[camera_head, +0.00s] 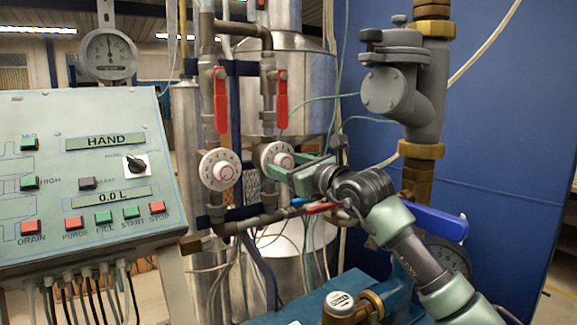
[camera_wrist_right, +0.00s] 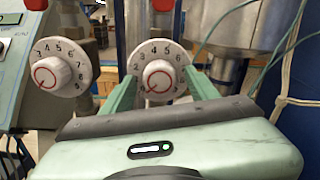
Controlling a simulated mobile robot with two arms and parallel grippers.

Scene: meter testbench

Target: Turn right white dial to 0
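The right white dial (camera_head: 270,151) is a round numbered disc with a central knob, mounted on the right-hand pipe. It also shows in the right wrist view (camera_wrist_right: 158,48), with the knob (camera_wrist_right: 158,77) carrying a red mark. My right gripper (camera_head: 284,164) is at this dial. In the right wrist view its two green fingers (camera_wrist_right: 161,76) stand either side of the knob, with a visible gap on each side, so it looks open. Its fingers hide part of the dial's lower rim. My left gripper is not in view.
A similar left white dial (camera_head: 219,170) sits close by on the neighbouring pipe. Red valve handles (camera_head: 282,97) are above the dials. A control panel (camera_head: 85,170) stands at left. A grey valve body (camera_head: 405,90) and a blue handle (camera_head: 436,221) are near my right arm.

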